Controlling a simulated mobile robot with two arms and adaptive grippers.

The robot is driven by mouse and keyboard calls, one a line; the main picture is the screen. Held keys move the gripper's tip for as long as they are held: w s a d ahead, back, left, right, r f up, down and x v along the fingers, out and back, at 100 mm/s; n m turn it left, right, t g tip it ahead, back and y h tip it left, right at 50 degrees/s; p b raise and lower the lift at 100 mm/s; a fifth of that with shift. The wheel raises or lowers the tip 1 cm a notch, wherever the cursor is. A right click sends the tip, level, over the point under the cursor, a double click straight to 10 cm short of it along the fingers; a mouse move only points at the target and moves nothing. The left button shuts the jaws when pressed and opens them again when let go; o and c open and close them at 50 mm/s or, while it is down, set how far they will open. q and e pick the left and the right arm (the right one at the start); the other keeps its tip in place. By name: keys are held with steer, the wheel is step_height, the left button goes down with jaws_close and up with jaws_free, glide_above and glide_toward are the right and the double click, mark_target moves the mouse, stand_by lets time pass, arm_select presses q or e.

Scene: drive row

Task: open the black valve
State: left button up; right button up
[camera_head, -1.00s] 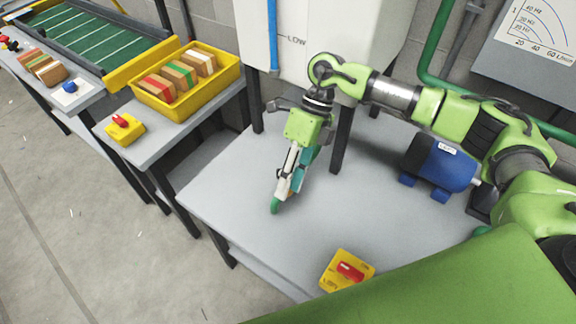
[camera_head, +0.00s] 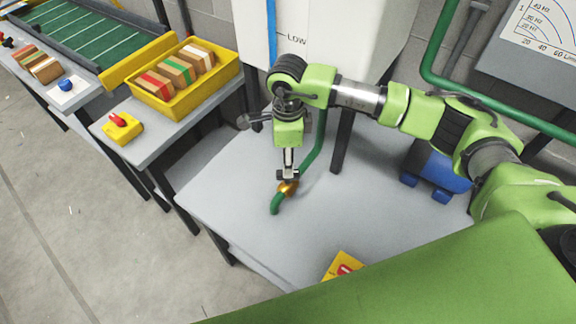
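A brass valve body (camera_head: 289,188) sits on a green pipe (camera_head: 318,140) that comes down to the grey table and ends in a bent green spout (camera_head: 276,204). My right gripper (camera_head: 288,172), on the arm from the right, points down directly over the valve. Dark parts show at its tip, just above the brass; I cannot tell fingertips from the valve's black handle there. Whether the fingers are open or shut is not clear. My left gripper is not in view.
The grey table (camera_head: 235,205) is mostly clear. A blue motor (camera_head: 437,168) stands at right, partly behind my arm. A yellow switch box (camera_head: 343,266) is at the front edge. A white tank (camera_head: 350,35) stands behind. A yellow crate (camera_head: 188,102) with several blocks is at left.

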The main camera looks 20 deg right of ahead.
steer(key=shift+f+p, duration=0.3)
steer(key=shift+f, duration=1.95)
steer(key=shift+c, duration=0.4)
jaws_close()
steer(key=shift+f+n+b, duration=0.1)
steer(key=shift+n+b, duration=0.4)
steer(key=shift+b, duration=0.4)
steer(key=shift+r, duration=0.2)
steer(key=shift+o, duration=0.4)
jaws_free()
